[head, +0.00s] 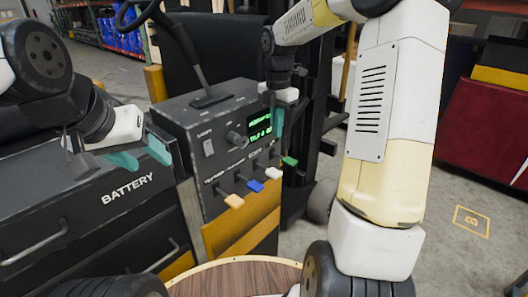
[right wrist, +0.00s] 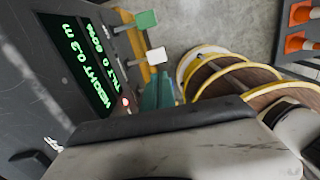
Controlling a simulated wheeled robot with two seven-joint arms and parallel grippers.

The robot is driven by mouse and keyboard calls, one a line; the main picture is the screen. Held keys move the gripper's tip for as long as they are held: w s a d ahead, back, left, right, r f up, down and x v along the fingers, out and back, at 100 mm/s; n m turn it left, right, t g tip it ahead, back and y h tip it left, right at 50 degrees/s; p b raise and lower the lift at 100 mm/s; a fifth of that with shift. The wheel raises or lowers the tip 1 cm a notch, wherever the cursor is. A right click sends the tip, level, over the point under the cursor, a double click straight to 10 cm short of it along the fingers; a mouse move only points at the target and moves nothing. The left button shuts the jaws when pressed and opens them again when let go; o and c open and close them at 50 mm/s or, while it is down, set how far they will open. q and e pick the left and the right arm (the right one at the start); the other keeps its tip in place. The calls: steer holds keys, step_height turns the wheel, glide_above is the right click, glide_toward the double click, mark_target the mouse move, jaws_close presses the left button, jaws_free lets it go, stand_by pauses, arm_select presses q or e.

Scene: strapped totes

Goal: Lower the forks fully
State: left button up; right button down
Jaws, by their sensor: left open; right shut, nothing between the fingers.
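The control console (head: 205,130) carries a row of levers with an orange knob (head: 234,201), a blue knob (head: 255,186), a white knob (head: 274,173) and a green knob (head: 290,161). The green knob (right wrist: 146,19) and white knob (right wrist: 156,56) also show in the right wrist view. My right gripper (head: 277,122) is shut and empty, above the levers and in front of the display's right side. My left gripper (head: 140,158) is open and empty, left of the console. The forks are not visible.
A battery cover (head: 128,190) with a handle is at the left. A round wooden table top (head: 235,278) is at the bottom. Traffic cones (right wrist: 300,43) show in the right wrist view. Open floor lies at the right.

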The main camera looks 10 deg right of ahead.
mark_target(275, 172)
steer(key=shift+w+f+n, duration=0.2)
steer(key=shift+w+n, duration=0.1)
steer(key=shift+w, duration=0.05)
step_height(275, 172, down, 14)
steer(key=shift+s, duration=0.1)
stand_by(0.5)
